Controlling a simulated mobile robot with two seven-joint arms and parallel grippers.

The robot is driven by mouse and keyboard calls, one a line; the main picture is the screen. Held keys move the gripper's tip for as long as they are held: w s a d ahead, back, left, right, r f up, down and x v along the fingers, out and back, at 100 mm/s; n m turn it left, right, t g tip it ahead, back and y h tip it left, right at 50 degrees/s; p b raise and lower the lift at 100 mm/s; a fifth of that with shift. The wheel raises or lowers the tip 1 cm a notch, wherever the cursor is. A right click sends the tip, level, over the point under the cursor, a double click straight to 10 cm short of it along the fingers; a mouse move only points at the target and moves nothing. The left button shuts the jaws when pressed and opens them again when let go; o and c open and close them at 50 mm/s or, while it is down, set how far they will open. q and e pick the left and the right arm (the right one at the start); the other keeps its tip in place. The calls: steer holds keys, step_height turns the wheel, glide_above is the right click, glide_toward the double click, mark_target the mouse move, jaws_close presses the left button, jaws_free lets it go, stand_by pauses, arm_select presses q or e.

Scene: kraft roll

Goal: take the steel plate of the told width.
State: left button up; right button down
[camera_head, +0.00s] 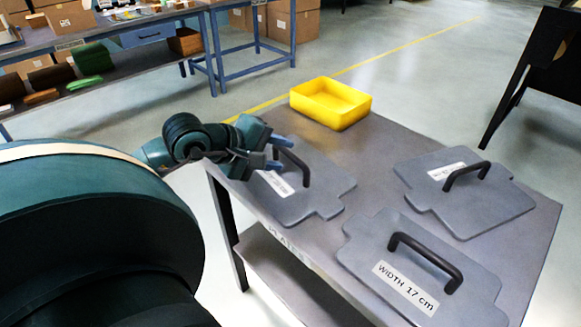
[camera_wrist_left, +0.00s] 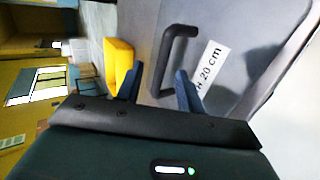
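Three grey steel plates with black handles lie on the grey table. The left plate (camera_head: 315,205) has a partly hidden label in the head view; in the left wrist view its label (camera_wrist_left: 209,72) ends in "20 cm". The front plate (camera_head: 365,243) is labelled "WIDTH 17 cm". The right plate (camera_head: 490,207) has a label too small to read. My left gripper (camera_head: 277,152) is at the left plate's handle (camera_head: 298,168). In the left wrist view its fingers (camera_wrist_left: 160,88) are apart, with the handle (camera_wrist_left: 168,55) beyond them and nothing visibly clamped. My right gripper is not in view.
A yellow bin (camera_head: 335,113) stands at the table's back corner. The table (camera_head: 375,150) has bare room between the bin and the plates. A blue-framed bench (camera_head: 130,38) with boxes stands behind at left. A dark piece of furniture (camera_head: 545,60) stands at upper right.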

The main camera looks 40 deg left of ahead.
mark_target(289, 154)
arm_select(q)
steer(key=shift+a+x, duration=0.15)
steer(key=shift+x, duration=0.75)
steer(key=shift+a+x, duration=0.15)
steer(key=shift+x, duration=0.75)
steer(key=shift+a+x, duration=0.2)
steer(key=shift+x, duration=0.75)
steer(key=shift+f, duration=0.15)
steer(key=shift+s, duration=0.1)
jaws_close()
